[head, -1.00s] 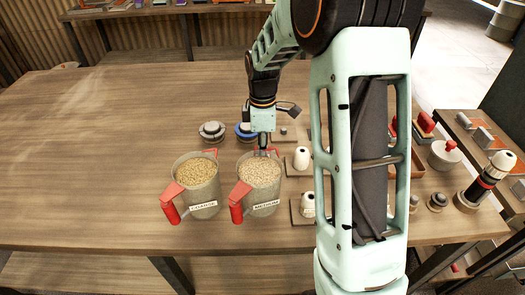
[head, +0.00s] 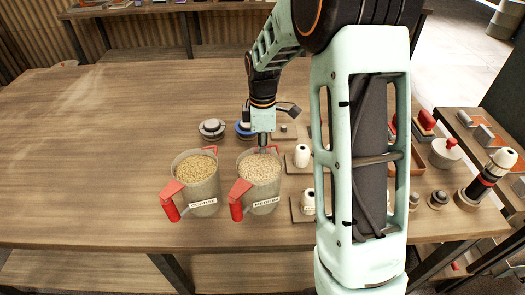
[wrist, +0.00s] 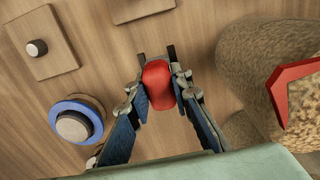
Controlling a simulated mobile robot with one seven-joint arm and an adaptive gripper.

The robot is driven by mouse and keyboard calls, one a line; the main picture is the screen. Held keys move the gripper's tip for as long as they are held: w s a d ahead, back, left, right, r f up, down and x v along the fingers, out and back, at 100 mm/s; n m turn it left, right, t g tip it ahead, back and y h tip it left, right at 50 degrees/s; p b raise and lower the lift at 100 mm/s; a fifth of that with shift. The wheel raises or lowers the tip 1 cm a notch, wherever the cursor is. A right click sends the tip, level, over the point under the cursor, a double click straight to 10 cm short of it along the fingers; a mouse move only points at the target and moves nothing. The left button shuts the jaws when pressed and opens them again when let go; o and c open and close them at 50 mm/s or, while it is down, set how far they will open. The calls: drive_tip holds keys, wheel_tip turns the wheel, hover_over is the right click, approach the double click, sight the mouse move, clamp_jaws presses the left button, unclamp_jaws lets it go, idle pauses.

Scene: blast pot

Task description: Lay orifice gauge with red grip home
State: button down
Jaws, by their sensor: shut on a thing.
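My gripper (wrist: 158,72) is shut on a red grip (wrist: 157,86), seen between the two fingers in the wrist view. The rest of the gauge is hidden below the grip. In the head view my gripper (head: 263,146) points down just behind the pot labelled MEDIUM (head: 259,196), and the grip cannot be made out clearly there. In the wrist view a board with a dark, grey-topped peg (wrist: 37,48) lies at upper left, apart from my gripper. Part of another wooden board (wrist: 135,8) shows at the top edge.
A blue-ringed round piece (wrist: 73,126) is left of my gripper. The grain-filled MEDIUM pot (wrist: 262,80) stands close on its right, with a red rim piece. A COARSE pot (head: 196,190) and white nozzles (head: 302,156) stand nearby. The table's left side is clear.

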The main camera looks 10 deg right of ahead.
drive_tip(key=c, duration=1.7)
unclamp_jaws()
drive_tip(key=shift+o, duration=0.2)
wheel_tip(320, 180, up, 12)
